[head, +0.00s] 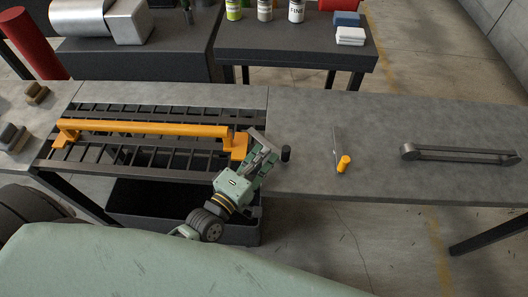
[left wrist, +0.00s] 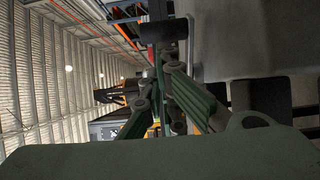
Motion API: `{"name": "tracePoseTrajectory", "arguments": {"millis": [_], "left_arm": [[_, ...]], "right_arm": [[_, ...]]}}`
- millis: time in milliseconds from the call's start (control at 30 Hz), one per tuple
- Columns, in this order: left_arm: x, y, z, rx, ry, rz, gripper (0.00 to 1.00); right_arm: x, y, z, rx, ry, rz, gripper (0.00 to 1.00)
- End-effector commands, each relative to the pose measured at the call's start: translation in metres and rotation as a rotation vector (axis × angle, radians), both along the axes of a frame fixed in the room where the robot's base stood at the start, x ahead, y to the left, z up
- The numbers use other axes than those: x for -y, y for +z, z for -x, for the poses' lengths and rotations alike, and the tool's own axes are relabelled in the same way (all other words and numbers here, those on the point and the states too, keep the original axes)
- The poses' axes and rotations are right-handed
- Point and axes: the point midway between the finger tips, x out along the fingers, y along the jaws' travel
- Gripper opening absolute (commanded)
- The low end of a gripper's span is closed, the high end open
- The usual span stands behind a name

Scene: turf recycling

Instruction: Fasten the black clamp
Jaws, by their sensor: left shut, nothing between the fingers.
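A small black cylinder (head: 286,153), which looks like the black clamp's handle, stands at the table's front edge, just right of the grating. The rest of that clamp is hidden or too small to tell. My left gripper (head: 262,143) is shut and empty, just left of the black cylinder, by the orange bar's right end. In the left wrist view, its fingers (left wrist: 170,72) close together below a dark cylinder (left wrist: 163,31), probably the same handle. Whether they touch it I cannot tell. My right gripper is not in view.
An orange bar (head: 145,128) lies across the dark grating (head: 90,160). A black bin (head: 150,203) is under the grating. The tabletop between is clear.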

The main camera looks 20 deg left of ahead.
Motion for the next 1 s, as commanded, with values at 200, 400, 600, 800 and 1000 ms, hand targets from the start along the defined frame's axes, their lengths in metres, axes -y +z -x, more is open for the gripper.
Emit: {"name": "tracePoseTrajectory", "arguments": {"millis": [200, 400, 600, 800, 1000], "left_arm": [[0.003, -0.001, -0.001, -0.001, 0.000, 0.000, 0.00], [0.003, -0.001, -0.001, -0.001, 0.001, 0.001, 0.00], [0.004, 0.001, -0.001, -0.002, 0.034, 0.004, 0.00], [0.004, 0.000, -0.001, -0.001, 0.067, 0.002, 0.00], [0.005, 0.000, -0.001, -0.002, 0.099, 0.002, 0.00]], "right_arm": [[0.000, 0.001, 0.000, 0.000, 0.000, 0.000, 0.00], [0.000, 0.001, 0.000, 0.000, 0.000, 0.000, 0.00], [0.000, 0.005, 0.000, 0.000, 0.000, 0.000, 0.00], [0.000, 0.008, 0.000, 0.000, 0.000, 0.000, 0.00], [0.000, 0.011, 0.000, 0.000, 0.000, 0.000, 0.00]]}}
